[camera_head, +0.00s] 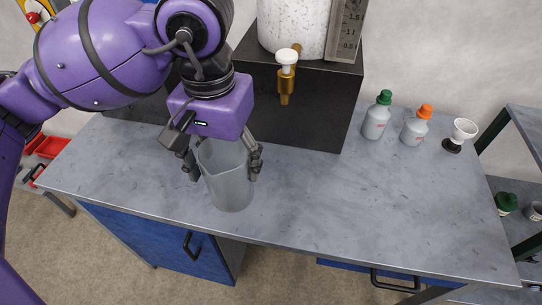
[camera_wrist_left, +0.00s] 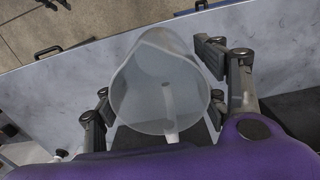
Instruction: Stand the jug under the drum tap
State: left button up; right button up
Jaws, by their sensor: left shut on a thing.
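The jug (camera_head: 228,182) is a translucent grey, open-topped vessel, seen over the worktop left of its middle. My left gripper (camera_head: 222,166) is shut on the jug, with fingers on both sides of its upper body. In the left wrist view the jug (camera_wrist_left: 160,85) shows its open mouth and handle between the fingers. I cannot tell whether its base touches the worktop. The drum tap (camera_head: 287,75) is brass with a white knob, on the front of the white speckled drum (camera_head: 292,28). The jug is in front and to the left of the tap. My right gripper is not in view.
The drum stands on a black block (camera_head: 300,108) with a measuring scale (camera_head: 346,28) beside it. A green-capped bottle (camera_head: 376,118), an orange-capped bottle (camera_head: 415,128) and a white funnel (camera_head: 462,132) stand at the right. The worktop (camera_head: 370,200) in front of them is clear.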

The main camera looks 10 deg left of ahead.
pick_arm(q)
jog(key=shift+s+a+r, duration=0.7)
jog(key=shift+s+a, duration=0.2)
jog(key=shift+a, duration=0.15)
jog(key=w+a+f, duration=0.1)
jog(key=w, duration=0.1)
jog(key=w+a+f, duration=0.1)
jog(key=w, duration=0.2)
jog(key=w+f+p, duration=0.1)
jog(key=w, duration=0.1)
jog(key=shift+w+a+f, duration=0.2)
jog(key=shift+w+a, duration=0.05)
jog(key=shift+a, duration=0.15)
jog(key=shift+w+a+f, duration=0.3)
jog(key=shift+w+f, duration=0.5)
jog(key=shift+f, duration=0.85)
jog(key=shift+w+a+f, duration=0.35)
jog(key=shift+w+f, duration=0.4)
jog(key=shift+f, duration=0.9)
jog(key=shift+w+a+f, duration=0.3)
jog(key=shift+w+f, duration=0.5)
jog(key=shift+f, duration=0.85)
jog(key=o, duration=1.2)
jog(key=shift+r, duration=0.1)
jog(key=shift+o, duration=0.2)
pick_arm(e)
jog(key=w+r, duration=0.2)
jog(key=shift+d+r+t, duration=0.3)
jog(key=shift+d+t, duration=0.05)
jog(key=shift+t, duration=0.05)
